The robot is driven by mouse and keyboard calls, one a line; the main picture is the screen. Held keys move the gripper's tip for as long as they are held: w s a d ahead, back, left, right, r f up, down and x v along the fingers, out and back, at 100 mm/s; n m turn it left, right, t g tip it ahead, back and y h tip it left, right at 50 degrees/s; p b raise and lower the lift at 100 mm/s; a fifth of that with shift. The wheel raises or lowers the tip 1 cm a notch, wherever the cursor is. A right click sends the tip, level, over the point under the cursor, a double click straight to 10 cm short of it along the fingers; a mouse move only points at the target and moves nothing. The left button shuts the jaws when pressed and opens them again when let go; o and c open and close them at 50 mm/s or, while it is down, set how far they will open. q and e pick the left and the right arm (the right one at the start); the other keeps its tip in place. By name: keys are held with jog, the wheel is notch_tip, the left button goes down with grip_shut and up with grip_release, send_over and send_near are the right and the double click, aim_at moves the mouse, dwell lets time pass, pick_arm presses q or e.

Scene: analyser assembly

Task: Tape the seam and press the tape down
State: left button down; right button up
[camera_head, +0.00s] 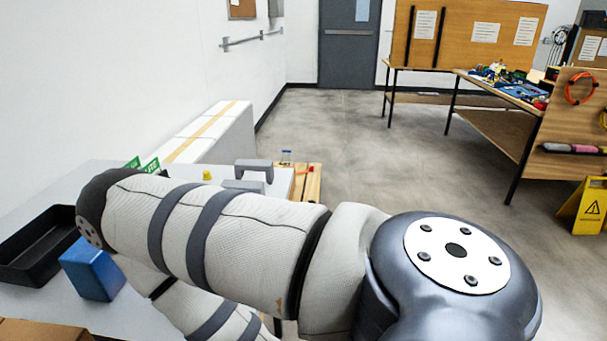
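A long white box (240,135) stands against the left wall beyond the table, with a tan strip (205,132) running lengthwise along its top. I cannot tell whether the strip is tape or a bare seam. A grey angular object with a handle-like top (254,165) stands at the table's far edge, partly hidden by my arm; I cannot tell what it is. My arm crosses the middle of the view and hides much of the table. Neither gripper shows.
The light table (40,205) holds a black tray (22,272), a blue block (93,272), a small yellow piece (207,175) and green signs (150,166). A wooden workbench (500,100) and yellow floor sign (588,208) are at right. The middle floor is clear.

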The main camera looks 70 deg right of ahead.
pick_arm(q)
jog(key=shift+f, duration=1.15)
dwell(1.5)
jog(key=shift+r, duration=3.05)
